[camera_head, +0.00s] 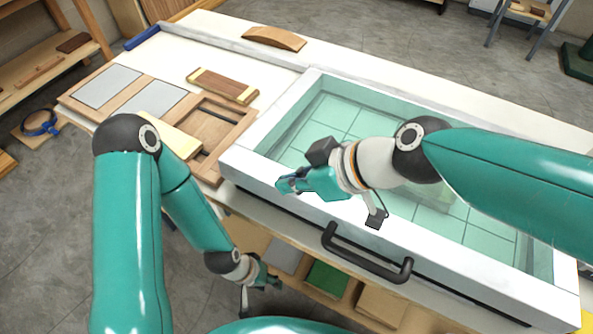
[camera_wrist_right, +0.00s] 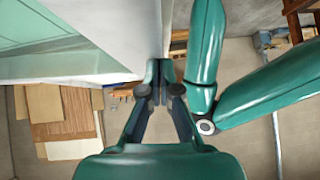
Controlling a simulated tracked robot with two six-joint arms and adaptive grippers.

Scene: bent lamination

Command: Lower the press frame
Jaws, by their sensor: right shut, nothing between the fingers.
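The press frame (camera_head: 262,172) is a white rectangular frame around a clear green gridded sheet (camera_head: 340,117), at the right of the bench. A black bar handle (camera_head: 365,262) is on its front side. My right gripper (camera_head: 284,186) is shut and empty at the frame's front left edge, left of the handle. In the right wrist view its fingertips (camera_wrist_right: 160,65) meet close beside the white frame wall (camera_wrist_right: 130,35); contact is unclear. My left gripper (camera_head: 268,282) hangs low in front of the bench, apart from the handle; its finger opening is too small to read.
A wooden form (camera_head: 238,113) and grey sheets (camera_head: 107,87) lie on the bench's left. A curved wooden piece (camera_head: 274,38) lies at the back. Shelves below the front edge hold boards, one green (camera_head: 327,278). My right arm crosses over the frame.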

